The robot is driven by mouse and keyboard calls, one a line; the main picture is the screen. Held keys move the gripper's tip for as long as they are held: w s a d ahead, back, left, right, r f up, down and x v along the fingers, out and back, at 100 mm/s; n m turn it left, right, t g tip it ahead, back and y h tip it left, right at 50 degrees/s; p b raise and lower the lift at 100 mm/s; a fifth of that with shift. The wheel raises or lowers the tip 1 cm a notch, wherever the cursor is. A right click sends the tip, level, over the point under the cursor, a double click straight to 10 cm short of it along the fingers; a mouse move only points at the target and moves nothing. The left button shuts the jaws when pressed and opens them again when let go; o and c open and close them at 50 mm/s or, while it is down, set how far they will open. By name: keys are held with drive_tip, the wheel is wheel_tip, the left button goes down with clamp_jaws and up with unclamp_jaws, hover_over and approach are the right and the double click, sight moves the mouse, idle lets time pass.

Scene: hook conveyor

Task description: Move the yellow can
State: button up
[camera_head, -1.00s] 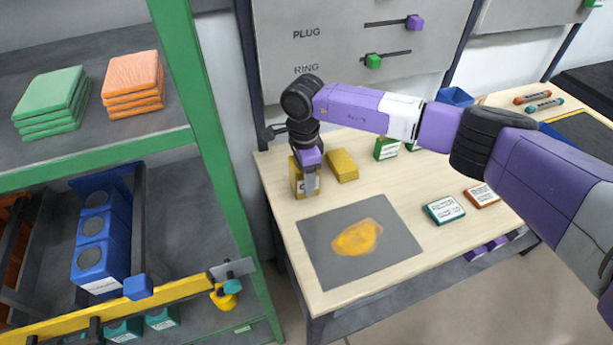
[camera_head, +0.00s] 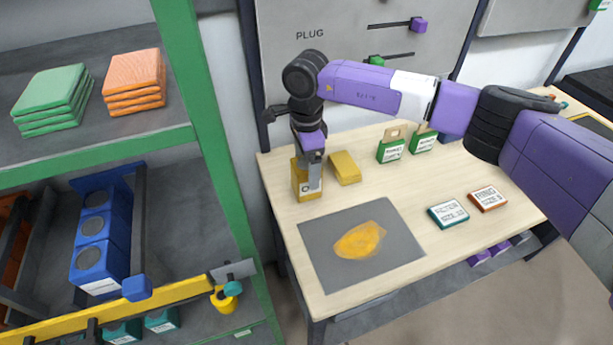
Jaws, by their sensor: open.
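A yellow box-shaped container (camera_head: 300,187) with a dark mark on its front stands at the back left of the wooden table; it appears to be the yellow can. My gripper (camera_head: 315,182) points down right at it, with a grey finger in front of its right side. The gripper is open. The finger hides part of the container, and I cannot tell whether they touch. A second, lower yellow block (camera_head: 346,168) lies just to the right.
A grey mat (camera_head: 315,245) with an orange-yellow patch (camera_head: 360,240) lies in front. Green-labelled packs (camera_head: 391,150) stand at the back. A teal box (camera_head: 448,214) and an orange box (camera_head: 487,199) lie to the right. A green-framed shelf (camera_head: 215,130) stands close on the left.

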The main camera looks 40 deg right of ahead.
drive_tip(key=shift+r, duration=1.4)
